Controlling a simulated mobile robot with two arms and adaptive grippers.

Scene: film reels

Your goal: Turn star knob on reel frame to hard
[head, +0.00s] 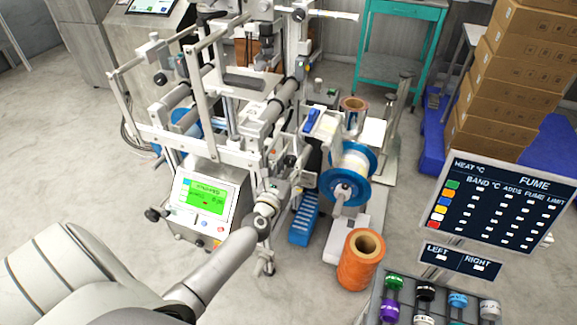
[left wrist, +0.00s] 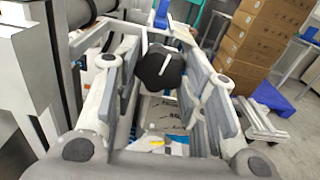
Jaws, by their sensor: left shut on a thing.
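The reel frame (head: 205,115) is a large pale machine of bars and rollers in the upper middle of the head view. My left gripper (head: 267,203) reaches up to the frame's lower right side, just right of the green-screen box. In the left wrist view, a dark faceted knob (left wrist: 160,70) with a white line on its face sits between the far ends of my fingers. My left gripper is shut on this knob. The white line leans slightly right of upright. In the head view the gripper hides the knob. No scale marks are readable. My right gripper is out of view.
The control box (head: 205,205) stands left of my gripper. A blue-flanged reel (head: 347,175) and an orange roll (head: 361,260) are to the right. A dark sign board (head: 497,205) and several coloured rolls (head: 425,295) fill the lower right. Cartons (head: 520,70) are stacked behind.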

